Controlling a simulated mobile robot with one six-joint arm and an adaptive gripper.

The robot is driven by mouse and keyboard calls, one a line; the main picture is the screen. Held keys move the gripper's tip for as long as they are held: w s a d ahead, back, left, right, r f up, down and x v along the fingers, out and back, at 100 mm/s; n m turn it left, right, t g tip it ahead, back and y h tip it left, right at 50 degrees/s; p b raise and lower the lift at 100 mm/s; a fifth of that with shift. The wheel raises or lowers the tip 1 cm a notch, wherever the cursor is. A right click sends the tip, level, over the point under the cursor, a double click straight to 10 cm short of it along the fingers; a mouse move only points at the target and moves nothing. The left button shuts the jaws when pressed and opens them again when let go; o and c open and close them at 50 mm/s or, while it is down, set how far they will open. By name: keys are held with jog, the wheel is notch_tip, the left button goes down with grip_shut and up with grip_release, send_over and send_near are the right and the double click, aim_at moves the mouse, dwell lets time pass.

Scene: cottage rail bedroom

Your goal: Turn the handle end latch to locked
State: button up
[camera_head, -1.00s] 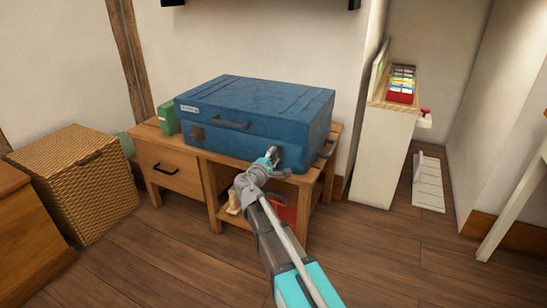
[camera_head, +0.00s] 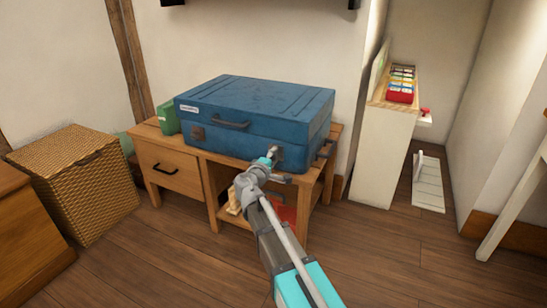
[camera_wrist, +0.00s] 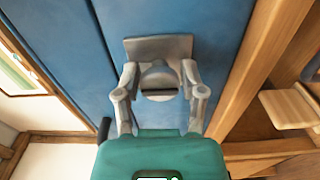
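The blue suitcase (camera_head: 250,108) lies closed on a wooden bench. A metal latch (camera_head: 197,133) shows at the left of its front face. Another latch, with a grey plate (camera_wrist: 160,48) and a rounded knob (camera_wrist: 159,84), fills the middle of the wrist view. My gripper (camera_head: 273,153) is at this latch, near the right end of the front face, and hides most of it in the head view. In the wrist view, the fingers of my gripper (camera_wrist: 159,78) stand one on each side of the knob, drawn inward and seemingly touching it. The latch's exact angle is hard to tell.
The front handle (camera_head: 231,125) is left of my gripper, and a side handle (camera_head: 325,149) sticks out at right. The wooden bench (camera_head: 170,158) has an open shelf with a red item (camera_head: 284,211). A wicker basket (camera_head: 75,180) stands left. The floor in front is clear.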

jog(key=shift+o, duration=1.2)
jog(key=shift+s+a, duration=0.1)
jog(key=v, duration=1.1)
jog(key=shift+s+a, duration=0.2)
jog(key=shift+s, duration=0.15)
jog(key=s+d+f+m+g+y+p, duration=0.1)
jog(key=s+d+f+m+g+p, duration=0.1)
jog(key=s+d+m+g+p, duration=0.3)
jog(key=s+d+f+m+g+p, duration=0.1)
jog(key=d+f+g, duration=0.15)
jog(key=d, duration=0.55)
jog(key=s+d+f+m+g+y+p, duration=0.1)
jog(key=s+d+m+g+p, duration=0.25)
jog(key=d, duration=0.25)
jog(key=s+r+m+g+y+p, duration=0.1)
jog(key=s+m+g+y+p, duration=0.2)
jog(key=s+g+y+p, duration=0.4)
notch_tip(320, 180, up, 38)
jog(key=s+t+p, duration=0.1)
jog(key=t+p, duration=0.1)
jog(key=p, duration=3.3)
jog(key=shift+d+h+p, duration=0.25)
jog(key=shift+h+p, duration=0.1)
jog(key=shift+h, duration=0.05)
